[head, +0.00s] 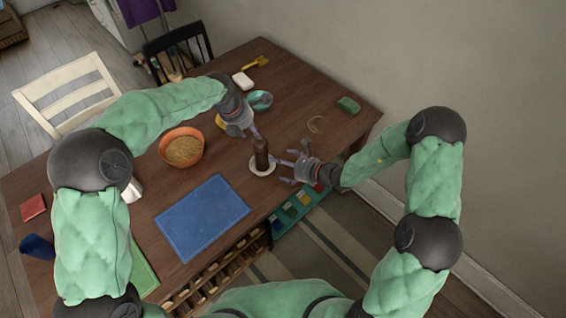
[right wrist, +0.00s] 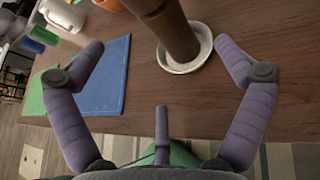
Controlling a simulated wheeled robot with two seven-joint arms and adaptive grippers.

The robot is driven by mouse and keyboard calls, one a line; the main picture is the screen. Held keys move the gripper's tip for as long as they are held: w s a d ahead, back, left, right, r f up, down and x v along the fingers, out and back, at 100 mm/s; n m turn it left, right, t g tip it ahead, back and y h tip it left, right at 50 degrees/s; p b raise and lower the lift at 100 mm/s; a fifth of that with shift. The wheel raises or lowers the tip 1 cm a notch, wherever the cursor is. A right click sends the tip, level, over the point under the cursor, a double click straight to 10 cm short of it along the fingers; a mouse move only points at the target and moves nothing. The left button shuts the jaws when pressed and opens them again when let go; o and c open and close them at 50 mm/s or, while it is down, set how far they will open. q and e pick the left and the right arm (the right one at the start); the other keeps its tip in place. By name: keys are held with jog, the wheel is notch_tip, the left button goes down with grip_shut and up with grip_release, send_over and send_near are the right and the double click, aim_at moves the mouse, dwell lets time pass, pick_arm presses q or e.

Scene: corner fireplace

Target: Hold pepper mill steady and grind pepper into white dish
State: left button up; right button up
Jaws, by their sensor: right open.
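The dark brown pepper mill (head: 261,153) stands at the white dish (head: 263,172), near the table's front edge. In the right wrist view the mill (right wrist: 172,25) has its lower end over or in the dish (right wrist: 206,45); its top is out of frame. My left gripper (head: 255,133) is at the mill's top from behind; its fingers are too small and overlapped to tell whether they grip it. My right gripper (head: 284,171) is open and empty, to the right of the mill and apart from it. Its spread fingers also show in the right wrist view (right wrist: 160,48).
A blue mat (head: 202,217) lies left of the dish. An orange bowl (head: 181,148) of grainy food stands behind it. The wall borders the table's right side.

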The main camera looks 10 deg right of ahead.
aim_at(259, 140)
jog(key=x, duration=1)
jog(key=shift+w+a, duration=0.2)
jog(key=shift+w, duration=0.15)
jog(key=c, duration=1.4)
pick_arm(q)
jog(key=o, duration=0.8)
jog(key=shift+c, duration=0.2)
jog(key=shift+w+d+r+g+y, duration=0.3)
jog(key=shift+w+d+g, duration=0.1)
jog(key=shift+w, duration=0.1)
jog(key=shift+w+d+r+g+y, duration=0.2)
jog(key=shift+w+d+g+y, duration=0.15)
jog(key=shift+w, duration=0.1)
pick_arm(e)
jog(key=shift+f, duration=0.1)
pick_arm(q)
jog(key=shift+n+g+y, duration=0.6)
jog(key=shift+g+y, duration=0.05)
jog(key=shift+y, duration=0.1)
jog(key=f, duration=0.7)
jog(key=w+d+f, duration=0.1)
jog(key=f, duration=0.2)
jog(key=shift+f, duration=0.25)
pick_arm(e)
jog(key=shift+s, duration=0.1)
